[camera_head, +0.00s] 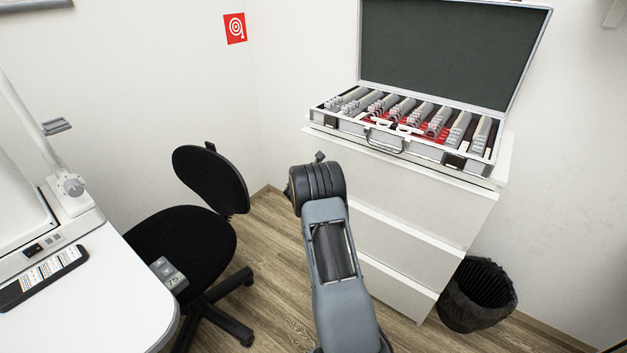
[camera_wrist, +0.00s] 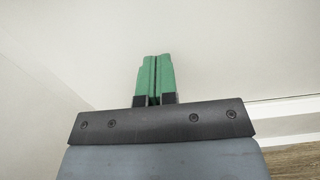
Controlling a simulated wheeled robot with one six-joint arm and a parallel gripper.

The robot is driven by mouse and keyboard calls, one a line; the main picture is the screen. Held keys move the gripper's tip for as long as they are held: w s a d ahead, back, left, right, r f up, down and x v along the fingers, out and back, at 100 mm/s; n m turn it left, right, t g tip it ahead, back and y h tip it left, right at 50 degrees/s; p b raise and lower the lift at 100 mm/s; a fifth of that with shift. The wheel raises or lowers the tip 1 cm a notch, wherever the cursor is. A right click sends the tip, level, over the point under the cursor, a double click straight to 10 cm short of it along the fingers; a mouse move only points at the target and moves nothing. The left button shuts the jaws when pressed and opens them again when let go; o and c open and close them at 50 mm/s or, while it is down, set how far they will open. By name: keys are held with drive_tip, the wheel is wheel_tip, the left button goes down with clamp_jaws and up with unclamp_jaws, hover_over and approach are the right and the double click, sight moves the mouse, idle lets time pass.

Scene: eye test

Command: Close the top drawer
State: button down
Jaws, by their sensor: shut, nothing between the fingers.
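A white cabinet with several stacked drawers stands against the wall in the head view. Its top drawer (camera_head: 400,187) has a plain white front beneath an open case. I cannot tell from this angle whether that drawer stands out from the cabinet. My arm reaches up in front of the cabinet's left side in the head view, and my gripper is hidden there behind the arm's end. In the wrist view my gripper (camera_wrist: 154,60) shows two green fingers pressed together with nothing between them. A plain white surface (camera_wrist: 225,50) fills the view ahead; whether the fingers touch it is unclear.
The open case (camera_head: 385,140) of trial lenses sits on the cabinet. A black bin (camera_head: 478,295) stands right of the cabinet. A black chair (camera_head: 185,245) and a white desk (camera_head: 100,295) are at left. Some wooden floor (camera_head: 270,260) is clear between chair and cabinet.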

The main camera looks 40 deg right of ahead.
drive_tip(key=v, duration=1.3)
drive_tip(key=s+a+f+m+g+y+p, duration=0.1)
drive_tip(key=s+f+m+g+y+p, duration=0.15)
drive_tip(key=s+f+m+g, duration=0.4)
drive_tip(key=s+a+r+m+g+y+p, duration=0.2)
drive_tip(key=s+a+r+m+y, duration=0.35)
drive_tip(key=s+r, duration=0.2)
drive_tip(key=s+a+r+m+t+y+p, duration=0.3)
drive_tip(key=a+r+p, duration=0.4)
drive_tip(key=r, duration=0.6)
drive_tip(key=s+a+r+m+t+y+p, duration=0.4)
drive_tip(key=s+a+r+m+y+p, duration=0.2)
drive_tip(key=a+r, duration=0.6)
drive_tip(key=shift+s+r+p, duration=0.75)
drive_tip(key=shift+s+r, duration=0.15)
drive_tip(key=shift+s, duration=0.1)
drive_tip(key=shift+a, duration=0.15)
